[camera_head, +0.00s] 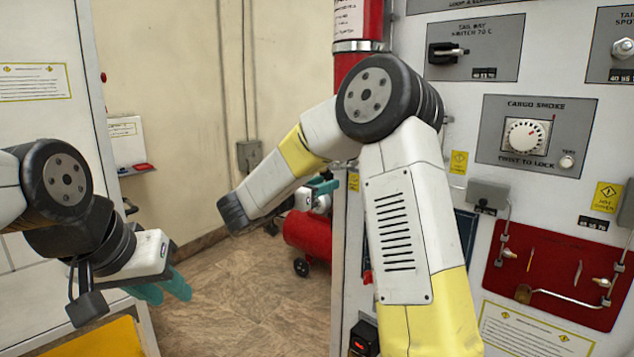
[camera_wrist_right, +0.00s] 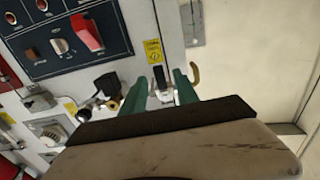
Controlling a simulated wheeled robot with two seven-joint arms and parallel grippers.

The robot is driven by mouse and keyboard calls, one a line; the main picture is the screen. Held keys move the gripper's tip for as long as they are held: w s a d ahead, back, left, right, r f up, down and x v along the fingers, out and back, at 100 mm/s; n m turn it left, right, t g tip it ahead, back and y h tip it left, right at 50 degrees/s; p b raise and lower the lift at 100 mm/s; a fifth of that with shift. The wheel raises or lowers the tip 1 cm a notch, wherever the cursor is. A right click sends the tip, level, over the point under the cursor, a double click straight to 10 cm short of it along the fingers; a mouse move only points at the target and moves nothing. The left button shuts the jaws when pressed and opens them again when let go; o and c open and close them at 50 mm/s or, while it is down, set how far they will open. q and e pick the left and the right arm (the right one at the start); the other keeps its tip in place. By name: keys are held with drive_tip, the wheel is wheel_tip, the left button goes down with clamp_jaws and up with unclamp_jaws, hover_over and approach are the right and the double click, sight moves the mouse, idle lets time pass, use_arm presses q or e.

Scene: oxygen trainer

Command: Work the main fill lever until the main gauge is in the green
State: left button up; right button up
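In the right wrist view my right gripper (camera_wrist_right: 160,88) has its two teal fingers apart, pointing at the panel edge. A small pale fitting (camera_wrist_right: 163,93) shows between the fingers; I cannot tell whether it is part of the main fill lever or whether they touch it. A brass-coloured hooked piece (camera_wrist_right: 195,75) is just right of the right finger. In the head view the right gripper (camera_head: 325,186) is partly hidden behind my right arm, beside the panel. My left gripper (camera_head: 165,286) hangs at the lower left, away from the panel; its finger gap is unclear. I cannot identify the main gauge.
The white panel carries a cargo smoke dial (camera_head: 525,137) and a red recess with handles (camera_head: 553,270). A red tank on wheels (camera_head: 308,235) stands on the floor behind. The wrist view shows a switch panel with a red switch (camera_wrist_right: 88,33) and a dial (camera_wrist_right: 52,132).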

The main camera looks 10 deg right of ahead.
drive_tip(key=shift+x, duration=1.65)
drive_tip(key=shift+c, duration=0.5)
clamp_jaws()
drive_tip(key=shift+s+d+r+n, duration=0.1)
drive_tip(key=shift+s+d+n, duration=0.15)
drive_tip(key=shift+n, duration=0.9)
drive_tip(key=shift+s+d+r+n, duration=0.1)
drive_tip(key=shift+s+d+n, duration=0.15)
drive_tip(key=shift+n, duration=0.95)
drive_tip(key=shift+s+d+r+n, duration=0.15)
drive_tip(key=shift+s+n, duration=0.2)
drive_tip(key=shift+n, duration=0.8)
